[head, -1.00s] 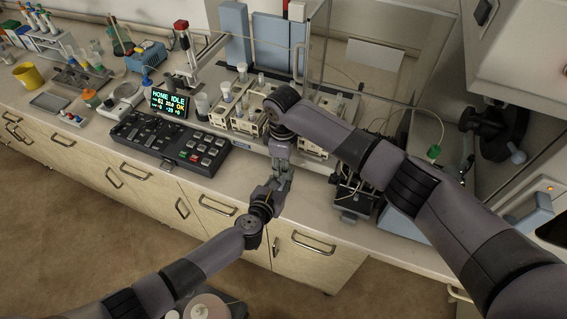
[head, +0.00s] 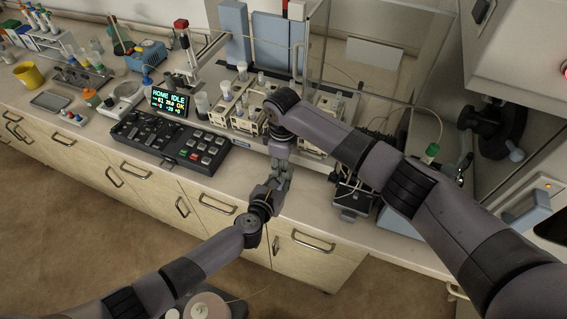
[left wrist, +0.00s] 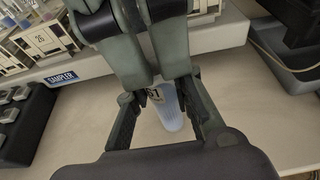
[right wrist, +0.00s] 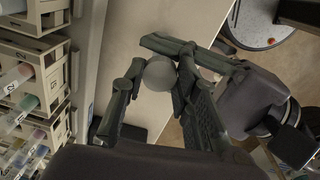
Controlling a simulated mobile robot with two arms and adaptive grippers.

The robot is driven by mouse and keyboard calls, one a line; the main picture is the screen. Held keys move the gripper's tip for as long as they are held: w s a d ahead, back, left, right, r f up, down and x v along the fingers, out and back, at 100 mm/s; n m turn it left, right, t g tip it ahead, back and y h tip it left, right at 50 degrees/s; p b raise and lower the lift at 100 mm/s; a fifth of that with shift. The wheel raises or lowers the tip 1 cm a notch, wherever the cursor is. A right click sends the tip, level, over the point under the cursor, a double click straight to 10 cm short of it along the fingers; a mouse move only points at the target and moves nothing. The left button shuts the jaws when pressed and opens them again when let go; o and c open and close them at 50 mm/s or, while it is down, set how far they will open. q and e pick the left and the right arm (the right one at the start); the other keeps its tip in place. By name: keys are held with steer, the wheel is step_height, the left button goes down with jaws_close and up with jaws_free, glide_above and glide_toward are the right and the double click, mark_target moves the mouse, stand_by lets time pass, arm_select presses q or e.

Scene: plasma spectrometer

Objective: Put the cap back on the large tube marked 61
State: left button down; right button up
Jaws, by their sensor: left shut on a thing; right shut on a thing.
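The large tube (left wrist: 169,110), translucent and bluish, shows below the meeting fingers in the left wrist view, with part of a dark number label that ends in 1. My left gripper (left wrist: 160,95) is shut on it. A round pale cap (right wrist: 160,73) shows from above between the fingertips of my right gripper (right wrist: 161,66), which is shut on it. The right fingers come down over the left ones, and the two grippers meet in front of the bench in the head view (head: 278,178). The tube's mouth is hidden, so I cannot tell whether the cap touches it.
Sampler racks with tubes (head: 245,108) stand behind the grippers. A black keypad panel (head: 168,140) lies to the left, with a lit display (head: 169,101) behind it. A black device (head: 353,195) is close on the right. The bench front between panel and device is clear.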

steer(key=shift+s+d+f, duration=0.25)
steer(key=shift+f, duration=0.35)
steer(key=shift+s+a+r, duration=0.1)
steer(key=shift+a, duration=0.05)
steer(key=shift+s+r, duration=0.15)
steer(key=shift+s, duration=0.1)
stand_by(0.8)
steer(key=shift+f, duration=0.25)
steer(key=shift+o, duration=0.3)
steer(key=shift+w+f, duration=0.2)
steer(key=shift+f, duration=0.15)
steer(key=shift+r+t, duration=0.1)
steer(key=shift+t, duration=0.2)
steer(key=shift+c, duration=0.2)
steer(key=shift+s+r+n+t, duration=0.1)
steer(key=shift+r+n+t, duration=0.15)
steer(key=shift+t, duration=0.45)
steer(key=shift+s+r+n+t, duration=0.1)
steer(key=shift+r+n+t, duration=0.1)
steer(key=shift+t, duration=0.5)
steer(key=shift+w, duration=0.1)
steer(key=shift+c, duration=0.2)
